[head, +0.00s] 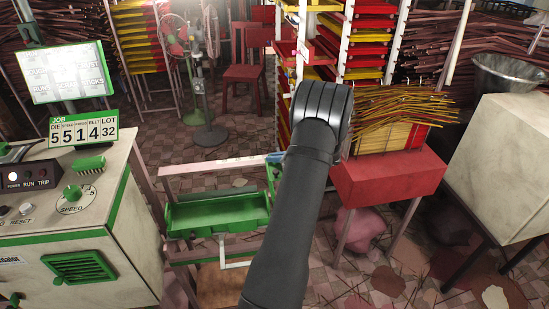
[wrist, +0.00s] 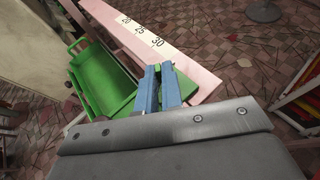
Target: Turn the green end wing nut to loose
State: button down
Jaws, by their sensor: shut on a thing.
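My gripper (wrist: 159,72) shows in the wrist view as two blue fingers at the end of a pale pink rail (wrist: 185,62) printed with numbers. A small bit of the green wing nut (wrist: 158,67) shows between the fingertips, which are closed on it. Most of the nut is hidden by the fingers, so its turn angle cannot be told. In the head view my dark arm covers most of the gripper; a bit of blue (head: 273,159) shows at its left edge, by the right end of the rail (head: 215,165).
A green tray (head: 212,217) hangs just below the rail. A control cabinet (head: 75,240) with a speed dial stands at left. A red stand (head: 388,175) holding incense sticks is at right, with a pale cabinet (head: 505,155) beyond. Tiled floor lies around.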

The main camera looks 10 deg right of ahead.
jog(key=shift+n+g, duration=0.3)
jog(key=shift+n, duration=0.1)
jog(key=c, duration=1.6)
grip_release()
jog(key=shift+d, duration=0.1)
jog(key=v, duration=1.1)
jog(key=shift+s+d, duration=0.15)
jog(key=shift+d, duration=0.25)
jog(key=x, duration=1.2)
jog(key=shift+a+r, duration=0.15)
jog(key=shift+a, duration=0.05)
jog(key=shift+s+m+t, duration=0.1)
jog(key=shift+m+t, duration=0.3)
jog(key=shift+m, duration=0.1)
jog(key=shift+d, duration=0.1)
